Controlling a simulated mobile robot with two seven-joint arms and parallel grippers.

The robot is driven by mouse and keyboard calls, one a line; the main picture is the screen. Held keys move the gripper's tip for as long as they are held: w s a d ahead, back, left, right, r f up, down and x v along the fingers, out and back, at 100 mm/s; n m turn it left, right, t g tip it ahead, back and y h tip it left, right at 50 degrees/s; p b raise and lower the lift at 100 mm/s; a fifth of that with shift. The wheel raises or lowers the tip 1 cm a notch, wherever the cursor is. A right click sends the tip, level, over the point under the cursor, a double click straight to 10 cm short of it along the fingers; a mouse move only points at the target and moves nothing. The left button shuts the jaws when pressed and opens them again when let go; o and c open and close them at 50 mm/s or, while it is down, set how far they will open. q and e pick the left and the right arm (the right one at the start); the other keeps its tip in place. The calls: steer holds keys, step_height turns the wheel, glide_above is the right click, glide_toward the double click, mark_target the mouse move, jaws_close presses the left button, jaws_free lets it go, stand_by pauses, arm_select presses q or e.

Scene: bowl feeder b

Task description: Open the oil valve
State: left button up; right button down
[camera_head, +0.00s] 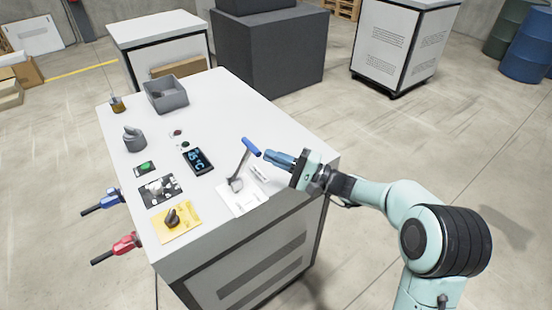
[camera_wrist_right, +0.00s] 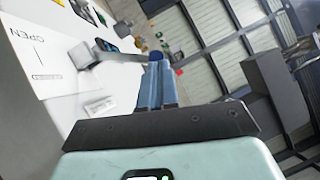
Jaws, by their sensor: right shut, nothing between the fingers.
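A grey valve lever with a blue handle (camera_head: 250,147) stands on a white plate (camera_head: 246,203) near the table's right edge, tilted up. In the right wrist view the plate (camera_wrist_right: 34,60) reads "OPEN", the grey lever arm (camera_wrist_right: 122,57) runs across and the blue handle (camera_wrist_right: 156,56) shows end-on just beyond my fingertips. My right gripper (camera_head: 268,154) is shut and empty, its blue fingers pointing left close to the handle. In the wrist view the gripper (camera_wrist_right: 156,66) lines up with it; I cannot tell whether they touch. My left gripper is not in view.
The white table (camera_head: 225,105) also carries a grey bin (camera_head: 165,95), a dark display (camera_head: 198,161), a yellow plate (camera_head: 177,222) with a dark knob, and small buttons. Blue (camera_head: 104,201) and red (camera_head: 118,248) handles stick out at its left side. The floor right of it is clear.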

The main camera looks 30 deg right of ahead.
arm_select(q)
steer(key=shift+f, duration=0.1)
arm_select(e)
steer(key=shift+a+r, duration=0.1)
steer(key=shift+a, duration=0.05)
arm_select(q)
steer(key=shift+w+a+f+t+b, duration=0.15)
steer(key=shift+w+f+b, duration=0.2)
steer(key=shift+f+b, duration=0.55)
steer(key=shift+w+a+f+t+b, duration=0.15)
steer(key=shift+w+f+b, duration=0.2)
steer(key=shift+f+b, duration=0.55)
arm_select(e)
steer(key=a+r+n+g+h, duration=0.1)
steer(key=a+n+g+h, duration=0.1)
steer(key=a+n, duration=0.2)
steer(key=s+a+r+n+g+h, duration=0.1)
steer(key=a+n+g+h, duration=0.1)
steer(key=a+n, duration=0.3)
steer(key=shift+a+r+g+h, duration=0.35)
steer(key=shift+a+h, duration=0.25)
steer(key=shift+a, duration=1.55)
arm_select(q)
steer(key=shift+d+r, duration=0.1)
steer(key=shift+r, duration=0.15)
